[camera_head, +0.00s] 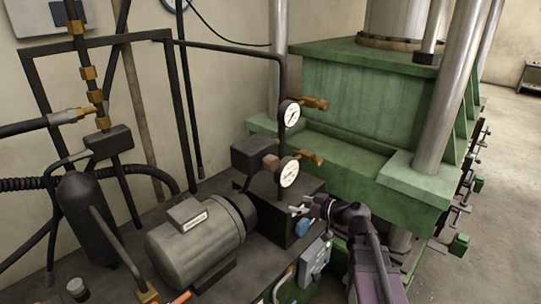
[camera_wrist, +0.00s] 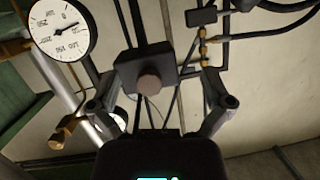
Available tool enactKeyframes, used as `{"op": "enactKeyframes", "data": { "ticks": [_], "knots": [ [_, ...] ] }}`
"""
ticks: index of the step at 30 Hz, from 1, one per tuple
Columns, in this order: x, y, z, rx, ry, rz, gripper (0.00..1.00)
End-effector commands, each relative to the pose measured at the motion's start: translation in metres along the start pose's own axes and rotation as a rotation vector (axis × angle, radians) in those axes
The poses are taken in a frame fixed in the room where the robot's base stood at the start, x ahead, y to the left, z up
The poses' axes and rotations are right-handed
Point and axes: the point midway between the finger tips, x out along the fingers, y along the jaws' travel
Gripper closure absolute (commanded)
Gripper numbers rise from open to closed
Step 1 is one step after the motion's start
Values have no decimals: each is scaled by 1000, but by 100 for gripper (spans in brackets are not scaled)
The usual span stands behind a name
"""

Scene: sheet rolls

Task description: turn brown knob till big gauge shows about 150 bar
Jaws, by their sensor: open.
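The brown knob (camera_head: 270,162) sits on the front of a black box (camera_head: 248,153) beside the gauges. In the wrist view the knob (camera_wrist: 149,85) is round, ahead of my gripper (camera_wrist: 159,76) and between its fingers in the picture, without visible contact. My gripper (camera_head: 299,209) is open and empty; in the head view it is below and right of the knob. Two white round gauges, an upper (camera_head: 289,113) and a lower (camera_head: 289,174), stand on a black pipe. One gauge (camera_wrist: 62,30) appears large and upside down in the wrist view; its reading is unclear.
A grey motor (camera_head: 195,240) and a black cylinder (camera_head: 88,220) stand left of the gauges. Brass fittings (camera_head: 314,103) stick out right of the gauges. A blue knob (camera_head: 302,227) is just below my gripper. The green press (camera_head: 345,105) stands behind.

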Motion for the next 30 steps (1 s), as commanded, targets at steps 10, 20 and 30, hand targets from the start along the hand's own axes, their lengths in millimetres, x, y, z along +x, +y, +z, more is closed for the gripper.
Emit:
{"op": "enactKeyframes", "data": {
  "ticks": [10,20,30],
  "knots": [
    [-12,19,-73,-128,254,75,0],
    [-13,21,-76,-138,274,84,0],
    [-7,22,-78,-138,273,83,0]
  ]
}}
